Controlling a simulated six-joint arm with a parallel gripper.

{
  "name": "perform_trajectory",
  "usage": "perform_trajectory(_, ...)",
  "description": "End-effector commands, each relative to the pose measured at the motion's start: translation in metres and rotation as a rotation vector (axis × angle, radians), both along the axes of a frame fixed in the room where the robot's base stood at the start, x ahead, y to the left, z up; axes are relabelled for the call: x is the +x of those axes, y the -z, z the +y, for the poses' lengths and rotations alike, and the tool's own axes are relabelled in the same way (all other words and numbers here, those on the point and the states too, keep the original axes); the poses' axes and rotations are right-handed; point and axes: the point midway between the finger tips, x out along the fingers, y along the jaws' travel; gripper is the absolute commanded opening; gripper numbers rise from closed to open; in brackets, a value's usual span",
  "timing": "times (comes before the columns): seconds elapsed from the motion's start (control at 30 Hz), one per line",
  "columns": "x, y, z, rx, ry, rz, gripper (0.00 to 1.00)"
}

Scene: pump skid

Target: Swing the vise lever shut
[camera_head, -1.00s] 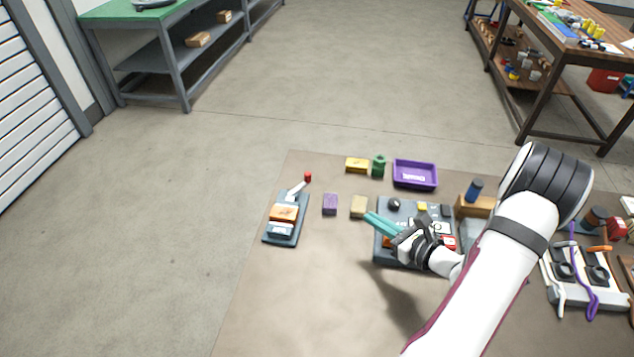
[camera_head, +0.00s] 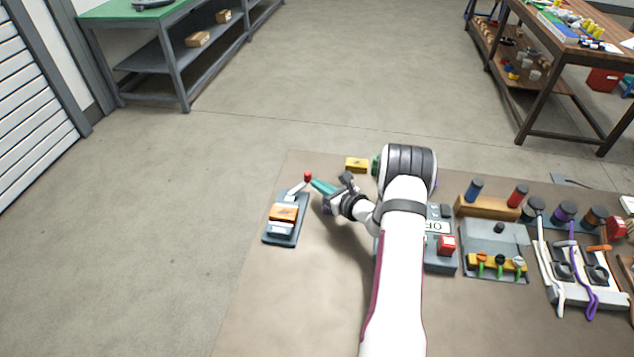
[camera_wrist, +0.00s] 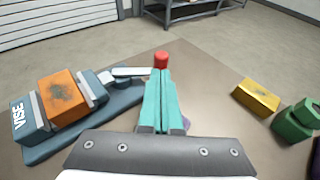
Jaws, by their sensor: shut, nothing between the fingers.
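The vise (camera_head: 285,220) stands at the left of the brown table, with a blue-grey base and an orange block between its jaws. Its white lever (camera_head: 296,188) points away toward the back right and ends in a red knob (camera_head: 308,176). In the wrist view the vise (camera_wrist: 62,103) is at the left and the red knob (camera_wrist: 160,60) shows just beyond my fingertips. My gripper (camera_head: 316,184) has teal fingers, shut and empty, with tips right by the knob. I cannot tell whether they touch it. The fingers also show in the wrist view (camera_wrist: 160,100).
A yellow block (camera_head: 357,164) lies behind my gripper; it also shows in the wrist view (camera_wrist: 256,97), beside a green part (camera_wrist: 296,121). My arm covers the table's middle. A panel with coloured handles (camera_head: 497,262) stands to the right. The table left of the vise is narrow.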

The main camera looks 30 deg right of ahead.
Motion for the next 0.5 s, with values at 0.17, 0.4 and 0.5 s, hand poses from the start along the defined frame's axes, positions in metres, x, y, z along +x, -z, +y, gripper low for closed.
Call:
perform_trajectory(0.17,0.012,-0.0001,0.0008,0.0,0.0,0.0,0.0)
perform_trajectory(0.4,0.0126,-0.0003,0.0006,0.0,0.0,0.0,0.0)
perform_trajectory(0.5,0.0125,-0.0002,0.0006,-0.001,-0.001,0.0,0.0)
